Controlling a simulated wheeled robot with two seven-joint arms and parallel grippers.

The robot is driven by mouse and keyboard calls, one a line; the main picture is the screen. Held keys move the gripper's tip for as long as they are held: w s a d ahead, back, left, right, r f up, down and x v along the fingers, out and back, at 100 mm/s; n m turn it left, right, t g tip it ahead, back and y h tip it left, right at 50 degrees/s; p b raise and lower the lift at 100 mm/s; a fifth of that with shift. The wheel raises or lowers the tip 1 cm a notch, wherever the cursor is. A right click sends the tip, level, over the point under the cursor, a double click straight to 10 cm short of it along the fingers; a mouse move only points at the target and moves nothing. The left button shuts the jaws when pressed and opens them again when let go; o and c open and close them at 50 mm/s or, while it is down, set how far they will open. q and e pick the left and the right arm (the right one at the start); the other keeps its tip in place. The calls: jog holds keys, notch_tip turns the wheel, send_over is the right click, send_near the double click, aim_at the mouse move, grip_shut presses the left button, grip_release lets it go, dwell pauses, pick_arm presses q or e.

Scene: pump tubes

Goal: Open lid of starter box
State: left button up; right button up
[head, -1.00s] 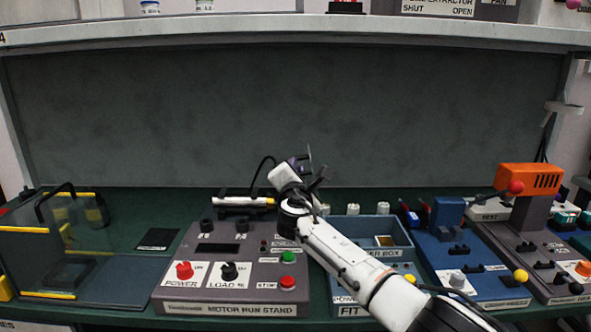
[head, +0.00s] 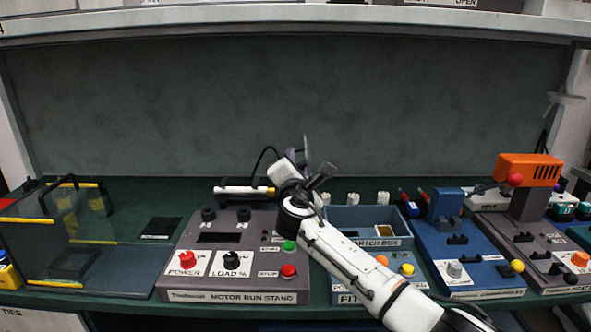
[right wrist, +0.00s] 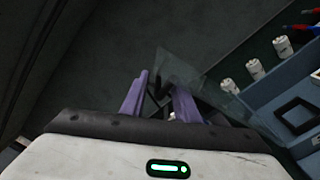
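The starter box (head: 362,219) is a blue open-topped tray in the middle of the bench, partly hidden by my right arm. Its interior shows, with a small brownish square inside. My right gripper (head: 308,166) is above and behind the box's left side. In the right wrist view its two purple fingers (right wrist: 158,104) stand apart with a small dark part between them. A translucent panel (right wrist: 205,88), seemingly the lid, is tilted beside the fingers, toward the box edge. Whether the fingers grip it is unclear. My left gripper is out of view.
The motor run stand (head: 238,272) is left of the box, a clear-walled guard (head: 38,238) farther left. Blue (head: 470,262) and grey (head: 535,255) fixtures stand right. Several white cylinders (head: 353,199) are behind the box. A shelf (head: 300,20) overhangs the bench.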

jog(key=s, duration=0.7)
jog(key=shift+s+a, duration=0.15)
jog(key=shift+a, duration=0.1)
